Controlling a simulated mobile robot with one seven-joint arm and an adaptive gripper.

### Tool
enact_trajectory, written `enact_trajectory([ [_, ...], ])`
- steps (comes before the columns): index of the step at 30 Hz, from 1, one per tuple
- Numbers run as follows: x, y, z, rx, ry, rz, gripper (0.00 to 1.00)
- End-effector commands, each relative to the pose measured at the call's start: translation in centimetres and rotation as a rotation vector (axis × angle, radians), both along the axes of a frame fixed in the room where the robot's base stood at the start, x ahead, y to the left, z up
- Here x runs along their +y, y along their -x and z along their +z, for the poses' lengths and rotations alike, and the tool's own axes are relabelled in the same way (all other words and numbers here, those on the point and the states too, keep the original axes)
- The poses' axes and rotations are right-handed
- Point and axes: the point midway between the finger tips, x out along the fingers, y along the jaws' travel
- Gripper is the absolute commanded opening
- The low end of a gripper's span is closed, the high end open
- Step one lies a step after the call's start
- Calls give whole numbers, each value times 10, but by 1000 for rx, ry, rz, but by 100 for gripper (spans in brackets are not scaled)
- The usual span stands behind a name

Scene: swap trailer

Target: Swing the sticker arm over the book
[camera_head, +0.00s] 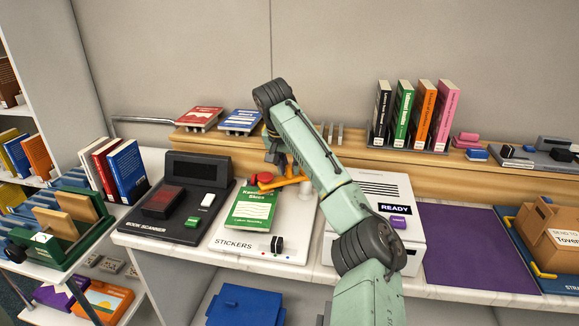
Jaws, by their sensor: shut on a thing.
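A green book (252,208) lies flat on the white sticker station (290,257) marked STICKERS. The orange sticker arm (283,183) reaches from a pale post (306,188) at the right, with its red end at the left near the book's upper edge. My gripper (277,165) points down at the arm from behind and is shut on it. My own arm partly hides the contact, so the exact grip point is unclear.
A black book scanner (178,200) stands left of the station. A white machine with a READY display (394,209) stands to the right, then a purple mat (468,245). Books stand upright on the wooden shelf (355,153) behind. A cardboard box (550,230) is at far right.

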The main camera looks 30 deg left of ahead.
Motion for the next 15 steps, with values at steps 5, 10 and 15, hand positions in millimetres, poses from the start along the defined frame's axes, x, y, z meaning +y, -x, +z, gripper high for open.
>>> enact_trajectory([
  [5,1,-1,1,-4,-5,2,23],
  [10,1,-1,1,-3,-3,1,35],
  [15,0,0,1,-2,-3,1,42],
])
